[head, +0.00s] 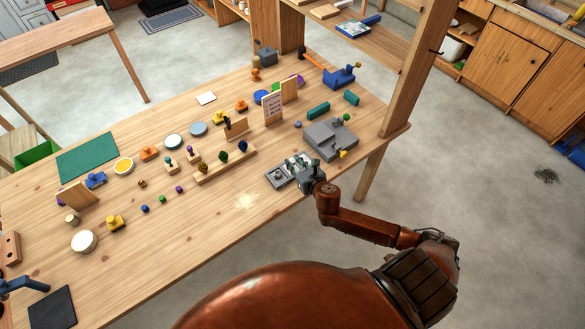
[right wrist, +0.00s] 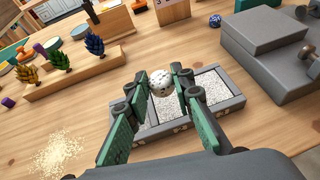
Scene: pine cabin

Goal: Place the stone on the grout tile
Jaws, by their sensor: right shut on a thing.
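My right gripper (head: 297,165) is over the near edge of the workbench, at a grey tray (head: 279,180). In the right wrist view, its green fingers (right wrist: 162,84) are shut on a round, pale stone with dark specks (right wrist: 161,88). The stone is held at the fingertips, above the tray (right wrist: 240,101). The tray has grainy, whitish panels: one at the right (right wrist: 210,88) and one partly hidden behind the fingers (right wrist: 160,111). I cannot tell which panel is the grout tile. My left gripper is not in view.
A grey stepped block (head: 330,138) stands right of the tray. A wooden rack (head: 225,167) with colored pinecone-like pieces stands to the left. Pale crumbs (head: 245,201) lie on the bare wood nearby. A wooden post (head: 420,70) rises at the bench's right end.

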